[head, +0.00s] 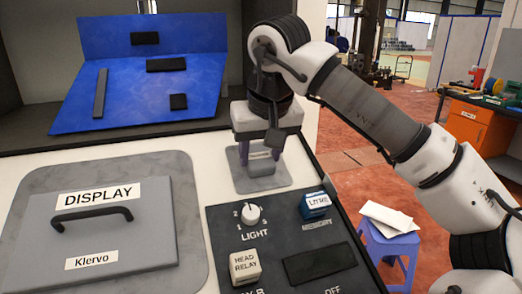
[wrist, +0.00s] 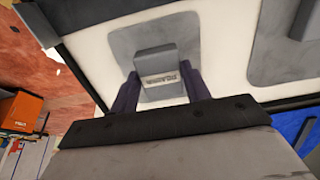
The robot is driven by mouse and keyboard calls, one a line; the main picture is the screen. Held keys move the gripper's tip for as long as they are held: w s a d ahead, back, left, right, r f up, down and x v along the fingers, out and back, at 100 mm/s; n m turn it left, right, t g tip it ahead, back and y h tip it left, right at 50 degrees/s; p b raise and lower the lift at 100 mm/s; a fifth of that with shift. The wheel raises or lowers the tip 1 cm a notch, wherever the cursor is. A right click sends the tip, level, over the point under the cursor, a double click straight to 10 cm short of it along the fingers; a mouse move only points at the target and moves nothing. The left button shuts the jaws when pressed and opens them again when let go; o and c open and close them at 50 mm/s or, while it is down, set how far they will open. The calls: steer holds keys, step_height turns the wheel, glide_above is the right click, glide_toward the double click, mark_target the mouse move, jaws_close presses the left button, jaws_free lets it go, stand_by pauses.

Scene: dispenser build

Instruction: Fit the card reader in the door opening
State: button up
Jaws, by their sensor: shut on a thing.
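My gripper (head: 260,154) points down over the white worktop. Its two dark purple fingers are shut on a small grey block (head: 261,165), which also shows between the fingertips in the wrist view (wrist: 158,62). The block carries a small label, too blurred to read; I cannot tell whether it is the card reader. It is over a flat grey plate (head: 245,182) on the worktop, and I cannot tell whether the two are joined. A grey door (head: 115,238) marked DISPLAY and Klervo, with a black handle, lies at the left. I cannot make out a door opening.
A blue tray (head: 205,70) with several black pieces stands behind. A dark control panel (head: 285,235) at the front right holds a LIGHT knob (head: 250,214), a HEAD RELAY block (head: 246,266) and a blue labelled block (head: 315,205). A purple stool (head: 392,250) stands beyond the worktop's right edge.

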steer(key=o, duration=1.1)
steer(key=shift+o, duration=0.7)
steer(key=o, duration=0.4)
steer(key=shift+r, duration=0.2)
steer(key=shift+p+v, duration=0.8)
steer(key=shift+v, duration=2.1)
steer(key=shift+f, duration=0.1)
